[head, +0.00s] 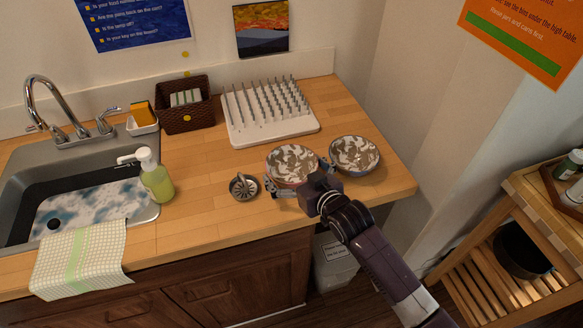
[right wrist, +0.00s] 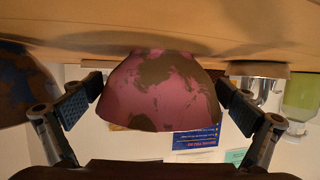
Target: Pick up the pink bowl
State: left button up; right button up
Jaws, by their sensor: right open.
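The pink bowl (head: 291,160) stands upright on the wooden counter, with brown-and-white patches inside. In the right wrist view, which is upside down, the pink bowl (right wrist: 160,92) shows its pink outside with dark patches. My right gripper (head: 298,177) is open, with one finger on each side of the bowl's near part. In the wrist view the open right gripper (right wrist: 160,98) has the bowl between its pads; I cannot tell whether they touch it. The gripper's body hides a little of the bowl's near edge. My left gripper is not in view.
A second bowl (head: 354,152), blue outside (right wrist: 22,88), stands close on the right. A sink strainer (head: 243,186) lies left of the gripper. A white drying rack (head: 270,127) is behind. A soap bottle (head: 155,178) and sink (head: 20,185) are at left. The counter's front edge is near.

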aim_at(292, 175)
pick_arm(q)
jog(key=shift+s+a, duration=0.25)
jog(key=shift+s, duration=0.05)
pick_arm(e)
jog(key=shift+w, duration=0.1)
jog(key=c, duration=1.1)
jog(key=shift+r, duration=0.2)
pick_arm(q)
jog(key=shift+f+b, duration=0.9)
pick_arm(e)
notch_tip(292, 175, up, 20)
jog(key=shift+f, duration=0.15)
